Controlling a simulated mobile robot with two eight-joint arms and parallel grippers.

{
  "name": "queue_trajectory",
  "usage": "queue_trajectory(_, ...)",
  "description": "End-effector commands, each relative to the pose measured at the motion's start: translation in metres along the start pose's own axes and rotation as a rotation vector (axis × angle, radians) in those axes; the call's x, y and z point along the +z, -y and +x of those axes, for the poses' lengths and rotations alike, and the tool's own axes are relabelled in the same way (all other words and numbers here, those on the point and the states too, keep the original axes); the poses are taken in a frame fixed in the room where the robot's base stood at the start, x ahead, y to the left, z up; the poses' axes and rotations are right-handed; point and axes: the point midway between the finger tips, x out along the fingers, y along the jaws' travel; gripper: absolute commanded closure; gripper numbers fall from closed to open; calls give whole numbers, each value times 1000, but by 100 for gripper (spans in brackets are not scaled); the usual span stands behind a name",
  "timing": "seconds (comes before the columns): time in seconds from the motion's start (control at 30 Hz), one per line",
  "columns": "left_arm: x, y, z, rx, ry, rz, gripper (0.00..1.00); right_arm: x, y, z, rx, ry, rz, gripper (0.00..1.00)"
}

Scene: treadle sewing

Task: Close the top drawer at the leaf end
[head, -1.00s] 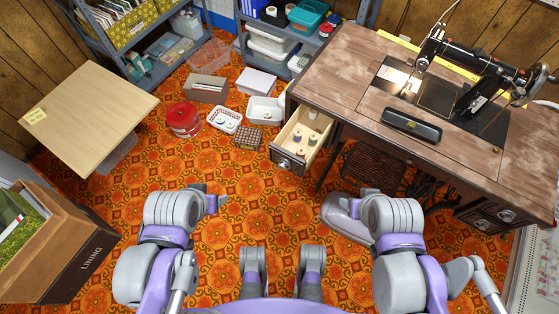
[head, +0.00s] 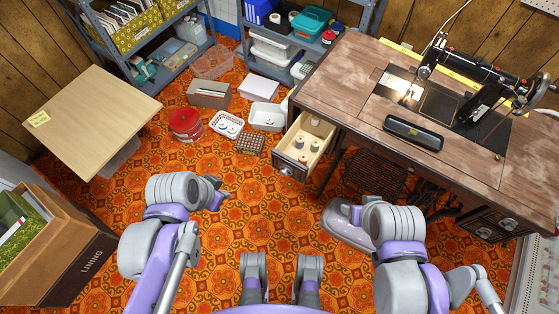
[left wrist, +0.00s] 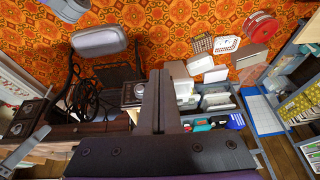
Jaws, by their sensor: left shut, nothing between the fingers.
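The top drawer (head: 291,168) at the left, leaf end of the wooden sewing table (head: 340,75) is pulled out. It holds several thread spools, and its dark front has a round knob. A drawer front with a knob also shows in the left wrist view (left wrist: 133,93), beside my left fingers. My left gripper (head: 217,198) is low over the carpet, left of the drawer and apart from it in the head view. In the left wrist view its fingers (left wrist: 160,78) are shut and empty. My right arm is at the lower right; its fingertips do not show.
A black sewing machine (head: 480,75) and a dark case (head: 413,130) are on the table. White trays (head: 266,116), a box (head: 209,94) and a red tin (head: 186,123) lie on the floor left of the drawer. Patterned carpet (head: 240,205) before the drawer is clear.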

Motion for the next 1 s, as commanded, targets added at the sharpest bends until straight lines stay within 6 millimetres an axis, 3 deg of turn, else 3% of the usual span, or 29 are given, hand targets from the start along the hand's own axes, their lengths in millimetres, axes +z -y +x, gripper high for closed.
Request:
queue_trajectory(0.3,-52,-6,19,206,-147,731,100,-2,0,-5,0,-2,0,39)
queue_trajectory(0.5,-79,-7,30,256,-314,1129,100,-3,0,-7,0,-3,0,39)
queue_trajectory(0.63,-88,-7,33,255,-391,1280,100,-4,0,-8,0,-3,0,39)
queue_trajectory(0.83,-93,-10,41,253,-429,1353,100,-3,0,-6,0,-2,0,39)
queue_trajectory(1.0,-96,-22,66,254,-429,1355,100,1,0,2,0,1,0,39)
